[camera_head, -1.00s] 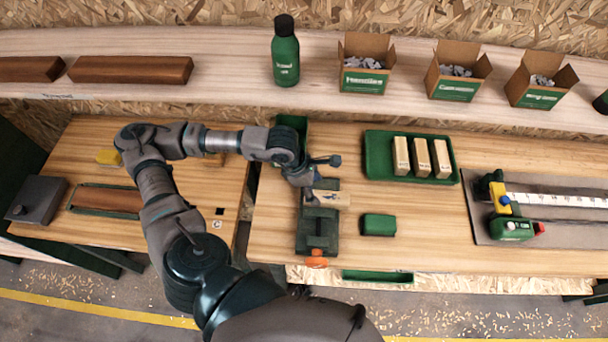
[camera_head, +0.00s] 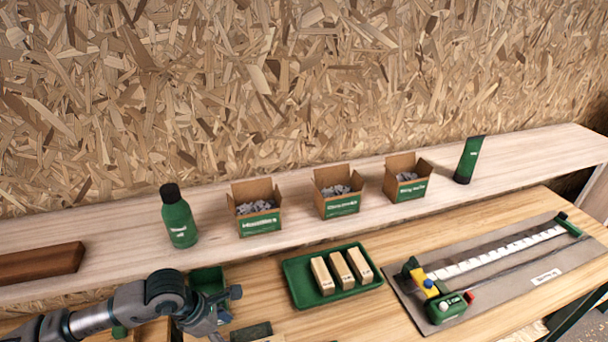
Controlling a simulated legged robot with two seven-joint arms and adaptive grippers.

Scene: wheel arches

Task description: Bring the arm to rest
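My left arm (camera_head: 120,308) comes in from the lower left corner. Its gripper (camera_head: 228,314) is near the bottom edge, with its fingers spread apart and nothing seen between them. It is over the workbench, just in front of a green bin (camera_head: 208,281) and left of the green tray (camera_head: 290,279). The lower part of the gripper is partly cut off by the frame. My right gripper is not in view.
The tray holds three wooden blocks (camera_head: 341,270). A measuring jig (camera_head: 480,268) lies on the right. A shelf (camera_head: 110,232) behind carries a dark wooden piece (camera_head: 40,262), a green bottle (camera_head: 179,217), three cardboard boxes (camera_head: 256,208) and a green tube (camera_head: 468,160).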

